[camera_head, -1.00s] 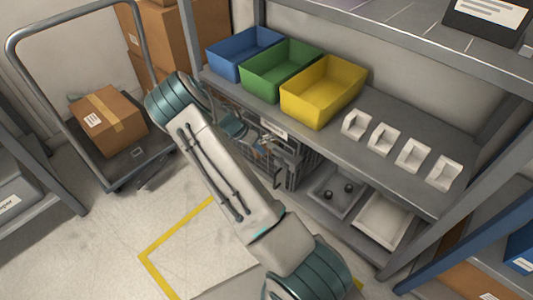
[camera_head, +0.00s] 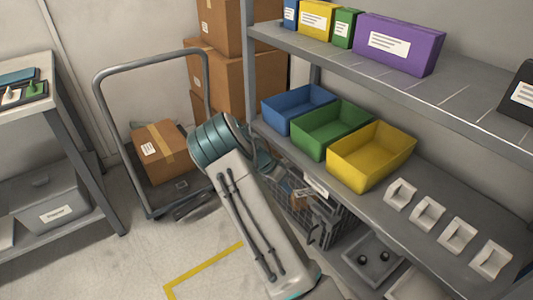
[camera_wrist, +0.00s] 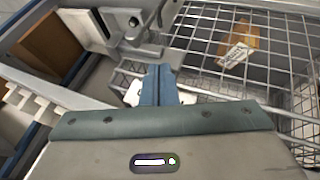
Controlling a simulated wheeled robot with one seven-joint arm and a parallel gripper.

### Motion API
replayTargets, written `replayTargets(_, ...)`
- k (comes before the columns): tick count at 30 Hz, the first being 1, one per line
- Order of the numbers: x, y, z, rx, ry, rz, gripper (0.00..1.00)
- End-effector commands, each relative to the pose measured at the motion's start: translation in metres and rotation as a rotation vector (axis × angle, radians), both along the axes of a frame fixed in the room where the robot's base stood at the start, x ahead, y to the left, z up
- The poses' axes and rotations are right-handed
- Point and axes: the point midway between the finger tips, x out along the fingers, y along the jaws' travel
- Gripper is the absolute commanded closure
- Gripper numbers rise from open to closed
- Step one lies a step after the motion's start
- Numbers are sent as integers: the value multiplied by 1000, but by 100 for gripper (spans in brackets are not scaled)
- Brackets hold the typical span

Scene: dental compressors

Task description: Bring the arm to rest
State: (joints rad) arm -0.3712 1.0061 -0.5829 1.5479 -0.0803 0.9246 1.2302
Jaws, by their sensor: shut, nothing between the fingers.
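My arm reaches up from the bottom of the head view, with its teal joint in front of the shelf's left post. My gripper (camera_wrist: 158,88) shows in the wrist view with its two blue-grey fingers together and nothing between them. It is over or beside a wire basket (camera_wrist: 255,55), which holds an orange-brown packet with a white label (camera_wrist: 236,53). In the head view the wire basket (camera_head: 335,222) is below the shelf board, partly behind my arm. I cannot make out the fingers clearly there.
Blue (camera_head: 297,108), green (camera_head: 331,130) and yellow (camera_head: 371,157) bins stand on the shelf, with several white holders to their right. A trolley (camera_head: 101,105) carries a carton (camera_head: 160,150) at the left. A purple box (camera_head: 400,43) stands on the upper shelf. Floor is open at lower left.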

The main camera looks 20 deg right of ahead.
Motion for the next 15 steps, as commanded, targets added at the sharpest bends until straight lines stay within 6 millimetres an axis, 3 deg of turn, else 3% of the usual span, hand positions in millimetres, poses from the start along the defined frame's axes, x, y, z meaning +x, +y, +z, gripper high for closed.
replayTargets(4,-1,0,4,6,0,2,100)
replayTargets(7,-4,3,25,38,1,12,100)
replayTargets(11,-17,10,77,126,4,50,100)
replayTargets(15,-37,22,142,243,4,126,100)
